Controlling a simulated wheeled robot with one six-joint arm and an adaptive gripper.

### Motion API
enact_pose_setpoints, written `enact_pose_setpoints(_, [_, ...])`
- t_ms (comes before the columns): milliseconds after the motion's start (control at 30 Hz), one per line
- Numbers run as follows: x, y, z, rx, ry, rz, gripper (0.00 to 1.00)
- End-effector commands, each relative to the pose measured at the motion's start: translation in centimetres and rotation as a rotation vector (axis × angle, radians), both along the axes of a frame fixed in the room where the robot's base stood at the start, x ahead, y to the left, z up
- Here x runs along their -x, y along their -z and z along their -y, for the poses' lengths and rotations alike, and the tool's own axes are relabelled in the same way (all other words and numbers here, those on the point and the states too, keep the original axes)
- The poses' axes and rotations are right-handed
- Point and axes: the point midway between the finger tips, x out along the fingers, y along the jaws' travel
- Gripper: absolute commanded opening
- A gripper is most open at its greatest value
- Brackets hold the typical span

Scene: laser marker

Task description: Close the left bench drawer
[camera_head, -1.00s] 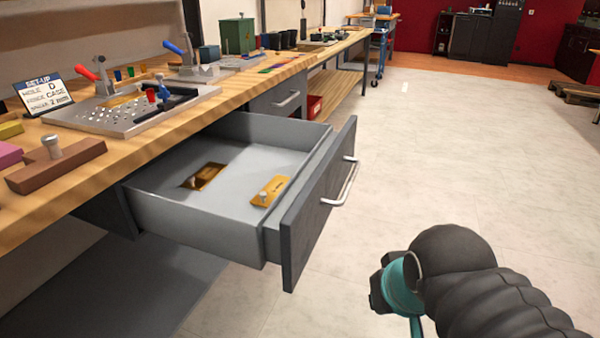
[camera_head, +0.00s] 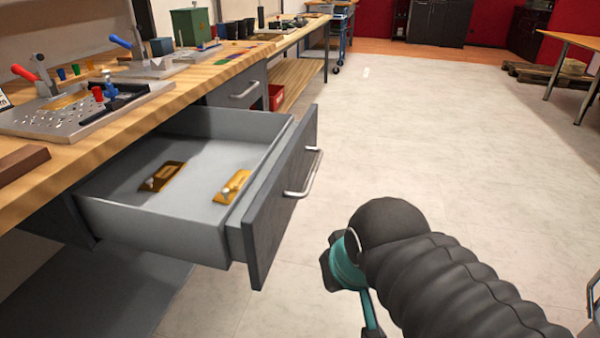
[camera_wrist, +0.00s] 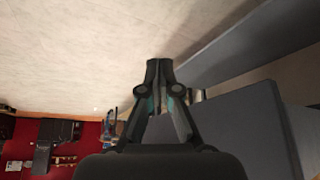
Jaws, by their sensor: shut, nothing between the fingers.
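The grey bench drawer (camera_head: 160,238) is pulled far out from under the wooden bench. Its dark front panel (camera_head: 272,222) carries a silver bar handle (camera_head: 305,175). Two brass plates lie inside, one near the middle (camera_head: 162,176) and one near the front (camera_head: 231,187). My arm shows at the lower right in the head view, apart from the drawer front. In the wrist view my gripper (camera_wrist: 158,66) is shut and empty, with the grey drawer's surfaces to its right. The fingertips are hidden in the head view.
The bench top (camera_head: 190,90) holds a perforated metal plate (camera_head: 75,118), toggle clamps and a green box (camera_head: 191,26). A second drawer (camera_head: 237,92) farther along is shut. A red bin (camera_head: 276,97) sits beyond it. The floor (camera_head: 430,150) to the right is clear.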

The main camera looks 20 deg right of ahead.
Motion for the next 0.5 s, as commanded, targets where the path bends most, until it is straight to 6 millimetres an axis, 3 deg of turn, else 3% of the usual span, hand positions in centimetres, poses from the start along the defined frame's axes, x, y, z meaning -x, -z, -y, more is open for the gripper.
enact_pose_setpoints(133, [-0.1, 0.4, 0.9, -0.001, 0.037, -0.012, 0.00])
enact_pose_setpoints(267, [-0.8, 2.5, 2.8, -0.006, 0.118, -0.091, 0.00])
enact_pose_setpoints(500, [-3.9, 5.1, 7.0, -0.092, 0.307, -0.225, 0.00])
